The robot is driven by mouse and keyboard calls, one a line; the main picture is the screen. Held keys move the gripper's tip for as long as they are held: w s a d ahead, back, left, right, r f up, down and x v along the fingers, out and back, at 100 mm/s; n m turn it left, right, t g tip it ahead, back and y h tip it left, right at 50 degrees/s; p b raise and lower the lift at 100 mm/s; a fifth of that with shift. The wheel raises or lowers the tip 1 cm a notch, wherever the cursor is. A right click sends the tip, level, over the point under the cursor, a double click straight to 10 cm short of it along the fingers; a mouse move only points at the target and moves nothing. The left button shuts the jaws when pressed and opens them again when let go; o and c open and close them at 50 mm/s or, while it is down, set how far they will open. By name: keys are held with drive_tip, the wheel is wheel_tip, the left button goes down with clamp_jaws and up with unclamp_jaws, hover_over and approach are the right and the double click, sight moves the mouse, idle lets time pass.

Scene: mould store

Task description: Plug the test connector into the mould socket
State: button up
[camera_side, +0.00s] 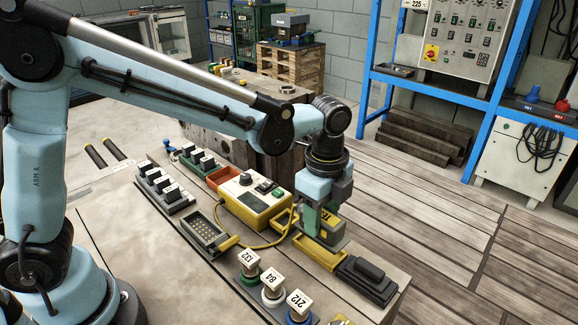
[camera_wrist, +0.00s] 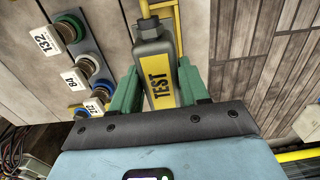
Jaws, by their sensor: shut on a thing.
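The test connector (camera_wrist: 158,85) is a grey housing with a yellow label reading TEST. In the wrist view it sits between the two green fingers of my gripper (camera_wrist: 159,70), which is shut on it. In the side view my gripper (camera_side: 321,228) points down at the yellow frame (camera_side: 318,254) near the bench's right end. The connector is mostly hidden there, and I cannot tell whether it is still seated in the frame or clear of it. A grey-framed part with rows of holes (camera_side: 207,231) lies left on the bench; I cannot tell if it is the mould socket.
A yellow and white control box (camera_side: 252,199) stands behind the frame, with a yellow cable (camera_side: 262,246) looping across the bench. A black-handled block (camera_side: 368,276) lies right of the frame. Round plugs tagged 132 (camera_side: 249,266), 84 (camera_side: 273,285) and 212 (camera_side: 298,306) stand in front.

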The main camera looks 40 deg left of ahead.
drive_tip(key=s+d+r, duration=0.6)
drive_tip(key=s, duration=0.2)
drive_tip(key=s+a+f, duration=0.1)
drive_tip(key=s+a, duration=0.2)
drive_tip(key=a, duration=1.1)
drive_tip(key=s+a+f, duration=0.2)
drive_tip(key=a, duration=1.2)
drive_tip(key=shift+d+f, duration=0.1)
drive_tip(key=shift+f, duration=2.4)
drive_tip(key=shift+f, duration=0.85)
drive_tip(key=o, duration=1.7)
drive_tip(key=shift+r, duration=0.1)
